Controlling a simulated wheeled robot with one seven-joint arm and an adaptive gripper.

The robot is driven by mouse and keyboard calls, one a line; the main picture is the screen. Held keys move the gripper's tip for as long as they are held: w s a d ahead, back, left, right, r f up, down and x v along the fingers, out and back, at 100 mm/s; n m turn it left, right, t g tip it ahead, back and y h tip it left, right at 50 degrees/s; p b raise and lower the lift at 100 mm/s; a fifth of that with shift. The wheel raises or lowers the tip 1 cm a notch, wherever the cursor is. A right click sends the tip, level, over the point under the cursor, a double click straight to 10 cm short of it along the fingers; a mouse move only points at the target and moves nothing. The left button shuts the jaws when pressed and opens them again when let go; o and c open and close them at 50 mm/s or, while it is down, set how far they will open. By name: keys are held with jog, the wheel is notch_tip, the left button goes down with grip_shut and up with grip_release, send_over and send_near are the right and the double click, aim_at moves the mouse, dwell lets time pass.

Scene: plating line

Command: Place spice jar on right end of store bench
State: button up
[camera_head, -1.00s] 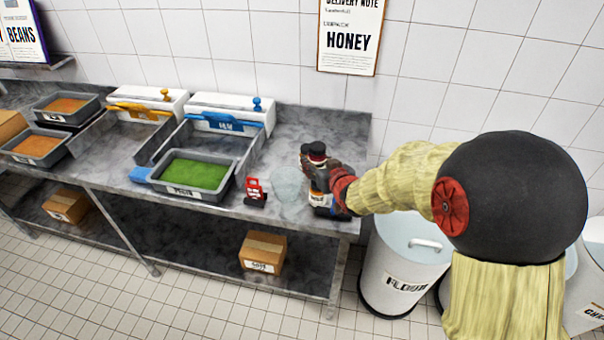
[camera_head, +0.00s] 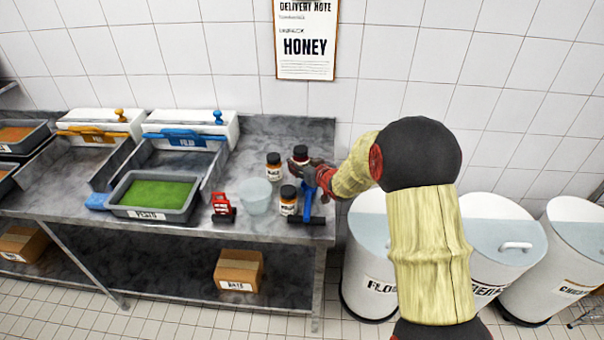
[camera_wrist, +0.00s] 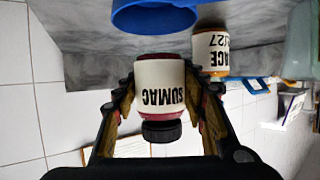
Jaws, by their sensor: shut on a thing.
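My gripper (camera_head: 303,166) is at the right end of the grey store bench (camera_head: 262,140). It is shut on a spice jar with a black lid (camera_head: 301,150). In the wrist view the jar (camera_wrist: 160,88) has a white label reading SUMAC and appears upside down between both fingers (camera_wrist: 160,100), because that view is inverted. Its base is close to the bench surface; I cannot tell whether it touches. Two other black-lidded jars stand left of it, one behind (camera_head: 273,168) and one in front (camera_head: 288,203). The wrist view shows one neighbouring jar (camera_wrist: 212,52), its label partly hidden.
A blue tool with a dark bar (camera_head: 308,207) stands at the front right; a blue ring (camera_wrist: 155,14) shows in the wrist view. A clear tub (camera_head: 255,196) and red item (camera_head: 222,205) are left. White bins (camera_head: 368,280) stand right of the bench.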

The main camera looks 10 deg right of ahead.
jog(key=shift+w+d+f, duration=0.15)
jog(key=shift+w+f, duration=0.05)
jog(key=shift+f, duration=0.1)
notch_tip(320, 180, down, 4)
jog(key=shift+w+d+r+b, duration=0.15)
jog(key=shift+r+b, duration=0.1)
jog(key=shift+b, duration=0.75)
jog(key=shift+r, duration=0.1)
jog(key=o, duration=1.3)
jog(key=shift+o, duration=0.2)
